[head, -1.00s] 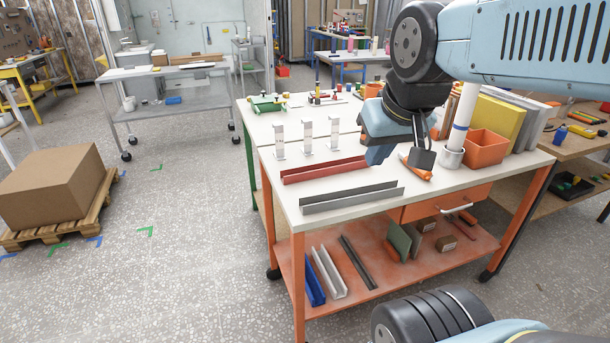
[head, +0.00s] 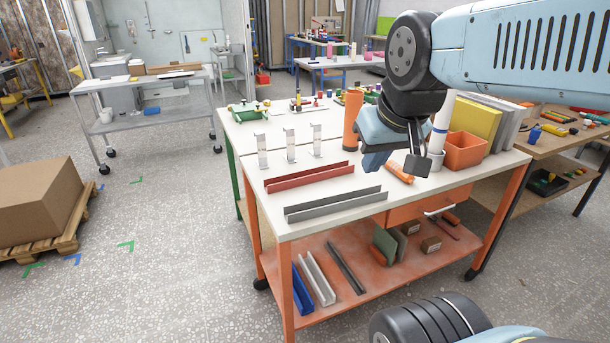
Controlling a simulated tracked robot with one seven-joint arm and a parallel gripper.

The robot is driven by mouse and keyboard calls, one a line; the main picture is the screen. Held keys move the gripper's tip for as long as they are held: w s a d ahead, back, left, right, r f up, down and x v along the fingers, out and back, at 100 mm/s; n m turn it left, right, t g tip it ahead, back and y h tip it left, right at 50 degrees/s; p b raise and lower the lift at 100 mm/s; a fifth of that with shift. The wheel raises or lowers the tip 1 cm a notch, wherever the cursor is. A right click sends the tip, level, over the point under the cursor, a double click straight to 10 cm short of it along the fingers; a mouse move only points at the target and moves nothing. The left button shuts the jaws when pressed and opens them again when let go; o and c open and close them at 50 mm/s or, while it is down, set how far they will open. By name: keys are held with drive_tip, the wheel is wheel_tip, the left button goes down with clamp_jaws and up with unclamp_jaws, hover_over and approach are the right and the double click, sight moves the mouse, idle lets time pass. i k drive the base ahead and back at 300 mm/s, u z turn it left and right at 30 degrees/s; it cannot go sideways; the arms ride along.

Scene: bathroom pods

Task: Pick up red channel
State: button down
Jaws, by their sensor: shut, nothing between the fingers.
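The red channel (head: 306,178) lies lengthwise on the white top of the orange-framed workbench, near its left part. It is long and thin, with its open side up. A grey channel (head: 336,205) lies in front of it, roughly parallel and apart. My gripper (head: 378,162) hangs over the bench, to the right of the red channel and clear of it. It is shut and empty. The arm hides part of the bench behind it.
Three small metal brackets (head: 289,145) stand behind the red channel. An orange cylinder (head: 351,120), an orange bin (head: 464,151) and yellow panels (head: 476,121) stand around my gripper. Blue and white channels lie on the lower shelf (head: 375,272).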

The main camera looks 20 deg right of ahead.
sight(281, 183)
drive_tip(key=z, duration=0.15)
drive_tip(key=i, duration=0.15)
drive_tip(key=z, duration=2.4)
drive_tip(key=i, duration=0.45)
drive_tip(key=u, duration=4.05)
drive_tip(key=k, duration=0.1)
drive_tip(key=z, duration=1.1)
drive_tip(key=i, duration=0.5)
drive_tip(key=z, duration=0.05)
